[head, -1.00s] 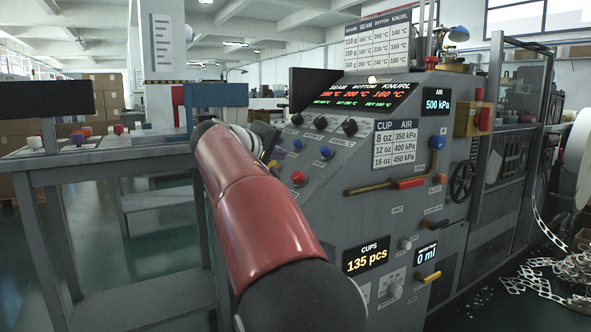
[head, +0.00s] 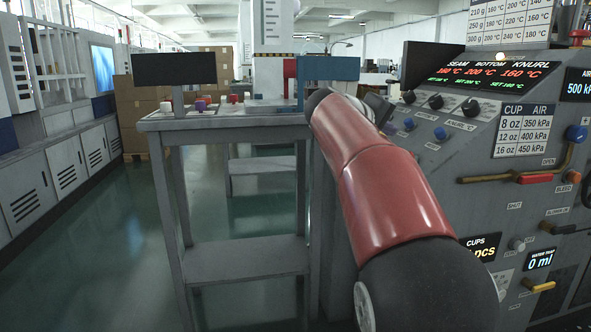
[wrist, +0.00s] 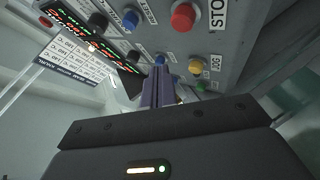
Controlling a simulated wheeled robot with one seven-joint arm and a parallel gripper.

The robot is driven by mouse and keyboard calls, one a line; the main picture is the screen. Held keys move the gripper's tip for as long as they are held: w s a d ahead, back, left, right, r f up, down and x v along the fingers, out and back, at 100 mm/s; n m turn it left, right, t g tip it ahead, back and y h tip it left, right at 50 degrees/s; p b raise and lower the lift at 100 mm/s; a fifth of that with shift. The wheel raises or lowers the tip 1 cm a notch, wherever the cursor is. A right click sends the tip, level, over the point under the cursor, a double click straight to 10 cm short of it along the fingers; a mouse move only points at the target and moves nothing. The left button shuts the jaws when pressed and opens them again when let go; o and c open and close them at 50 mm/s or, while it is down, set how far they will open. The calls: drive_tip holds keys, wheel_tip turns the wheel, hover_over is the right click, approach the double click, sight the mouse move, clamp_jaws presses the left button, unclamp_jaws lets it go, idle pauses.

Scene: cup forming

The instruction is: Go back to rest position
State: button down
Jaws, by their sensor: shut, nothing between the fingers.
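My gripper shows in the wrist view (wrist: 160,85), with its narrow fingers together and nothing between them. It points toward the machine's control panel (wrist: 225,50), near a blue button (wrist: 130,18) and a red STOP button (wrist: 183,16). In the picture a gap to the panel cannot be judged. In the head view my red arm reaches forward in front of the panel, and its far end hides the gripper.
A grey table (head: 215,123) with a dark screen (head: 158,70) and several small coloured cups stands left of my arm. Grey cabinets (head: 65,170) line the left. Green floor (head: 120,260) between them is clear. The machine's yellow-and-red lever (head: 515,178) juts out at right.

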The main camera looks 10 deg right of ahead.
drive_tip(key=s+a+f+y, duration=0.4)
drive_tip(key=s+a+f, duration=0.1)
drive_tip(key=s+f, duration=0.5)
drive_tip(key=s+a+f+m+g+y, duration=0.1)
drive_tip(key=s+a+f+y, duration=0.3)
drive_tip(key=s+f, duration=0.6)
drive_tip(key=s+a+f+m+g+y, duration=0.1)
drive_tip(key=s+a+f+y, duration=0.3)
drive_tip(key=s+a+f, duration=0.3)
drive_tip(key=s+f, duration=0.3)
drive_tip(key=s, duration=0.4)
drive_tip(key=shift+y, duration=0.3)
drive_tip(key=shift+s+a, duration=0.1)
